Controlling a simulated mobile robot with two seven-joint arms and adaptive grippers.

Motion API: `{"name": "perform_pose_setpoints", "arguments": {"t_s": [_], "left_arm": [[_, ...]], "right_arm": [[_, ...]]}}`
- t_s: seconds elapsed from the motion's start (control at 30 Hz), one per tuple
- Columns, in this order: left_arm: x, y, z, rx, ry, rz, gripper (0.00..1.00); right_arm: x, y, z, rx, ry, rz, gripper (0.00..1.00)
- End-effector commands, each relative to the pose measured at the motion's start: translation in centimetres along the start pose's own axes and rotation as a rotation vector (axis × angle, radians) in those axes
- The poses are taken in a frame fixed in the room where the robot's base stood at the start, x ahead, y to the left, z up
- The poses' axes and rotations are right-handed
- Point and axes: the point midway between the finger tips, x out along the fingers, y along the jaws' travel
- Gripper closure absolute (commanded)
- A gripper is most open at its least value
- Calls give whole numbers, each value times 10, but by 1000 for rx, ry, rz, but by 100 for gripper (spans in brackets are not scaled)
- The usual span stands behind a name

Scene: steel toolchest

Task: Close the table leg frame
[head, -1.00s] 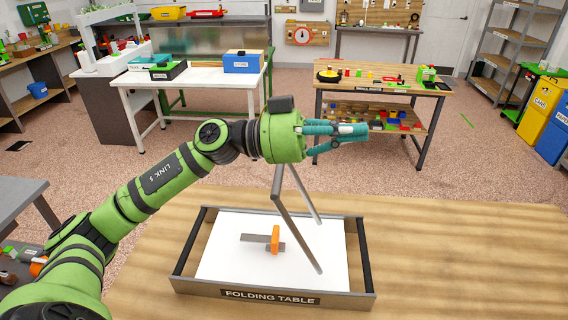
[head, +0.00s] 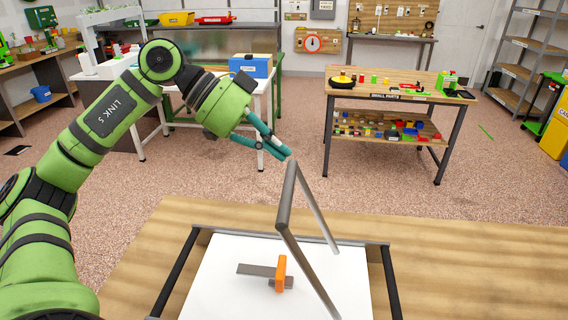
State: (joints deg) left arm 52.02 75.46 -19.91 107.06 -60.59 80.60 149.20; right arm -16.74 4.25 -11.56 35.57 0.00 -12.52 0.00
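The grey metal leg frame (head: 285,205) stands raised and tilted over the folding table, its crossbar up and leaning left. Its two legs run down to the right side of the white tabletop (head: 215,270), which lies in a tray-like surround. My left gripper (head: 287,155) is just above the far top corner of the leg frame, its teal fingers pointing down and right. Its fingertips come together with nothing seen between them. Whether they touch the frame I cannot tell. My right gripper is out of view.
The wooden worktop (head: 470,270) is clear at the right. Behind, across the floor, stand a small-parts bench (head: 400,95) and a white table with a blue box (head: 250,66).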

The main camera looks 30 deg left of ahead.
Motion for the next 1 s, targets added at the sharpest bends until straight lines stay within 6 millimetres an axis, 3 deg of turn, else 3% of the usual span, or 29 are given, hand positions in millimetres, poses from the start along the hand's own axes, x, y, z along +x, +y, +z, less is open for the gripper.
{"name": "perform_pose_setpoints", "arguments": {"t_s": [0.03, 0.1, 0.2, 0.47, 0.7, 1.0], "left_arm": [[8, 1, -1, -1, -2, 7, 100], [20, 1, -1, -1, -1, 8, 100], [41, 2, -2, 0, 0, 10, 100], [92, 2, -3, 1, 1, 9, 100], [73, 0, 23, -4, -2, 2, 100], [66, 1, 31, -1, 0, 3, 100]], "right_arm": [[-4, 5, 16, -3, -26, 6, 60], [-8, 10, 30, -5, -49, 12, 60], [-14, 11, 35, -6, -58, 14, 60], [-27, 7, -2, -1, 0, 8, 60], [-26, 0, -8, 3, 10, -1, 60], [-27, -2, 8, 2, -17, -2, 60]]}}
